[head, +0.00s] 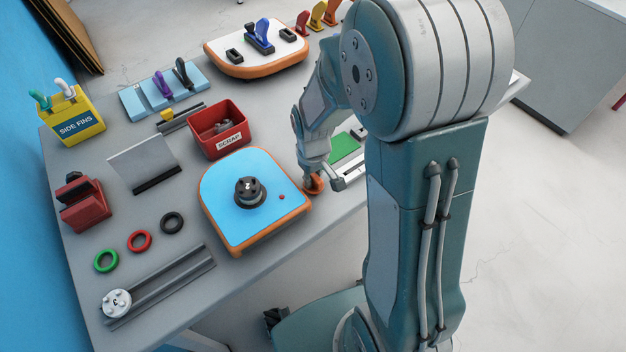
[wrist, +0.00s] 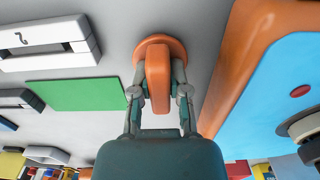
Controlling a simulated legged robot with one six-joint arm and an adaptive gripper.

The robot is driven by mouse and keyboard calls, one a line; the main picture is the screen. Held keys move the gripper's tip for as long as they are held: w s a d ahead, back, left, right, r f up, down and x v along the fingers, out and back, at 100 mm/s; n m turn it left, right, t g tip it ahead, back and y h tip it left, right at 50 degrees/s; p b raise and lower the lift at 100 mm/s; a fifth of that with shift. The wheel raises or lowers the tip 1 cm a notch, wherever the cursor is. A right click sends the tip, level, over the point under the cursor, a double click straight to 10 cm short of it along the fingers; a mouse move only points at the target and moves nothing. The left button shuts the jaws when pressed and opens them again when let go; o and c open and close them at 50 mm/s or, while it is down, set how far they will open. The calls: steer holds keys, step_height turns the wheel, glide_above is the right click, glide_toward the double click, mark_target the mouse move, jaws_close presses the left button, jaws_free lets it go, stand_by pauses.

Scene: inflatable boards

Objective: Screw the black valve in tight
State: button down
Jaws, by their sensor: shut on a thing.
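The black valve (head: 249,192) sits in the middle of the blue board with an orange rim (head: 228,230). The wrist view shows only part of the valve (wrist: 306,140) at its right edge. The thread and how deep it sits are hidden. My gripper (wrist: 158,90) is shut on an orange key-like tool (wrist: 158,72), with its fingers on both sides of the upright grip. The tool's round orange part is against or just above the grey table; I cannot tell which. In the head view the tool (head: 313,185) is beside the board's right edge, apart from the valve.
A red scrap box (head: 222,145) stands behind the board. A green pad (wrist: 78,95) and white frame (wrist: 45,48) lie close to my gripper. Green, red and black rings (head: 140,241) and a rail (head: 165,285) lie at the left. A clear panel (head: 144,163) stands upright behind them.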

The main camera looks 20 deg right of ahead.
steer(key=shift+s+f, duration=0.1)
steer(key=shift+s, duration=0.05)
step_height(320, 180, up, 3)
steer(key=shift+r, duration=0.1)
steer(key=s+a+r, duration=0.1)
steer(key=s+r, duration=0.8)
steer(key=s, duration=0.4)
steer(key=shift+s+r, duration=0.25)
steer(key=shift+r, duration=0.15)
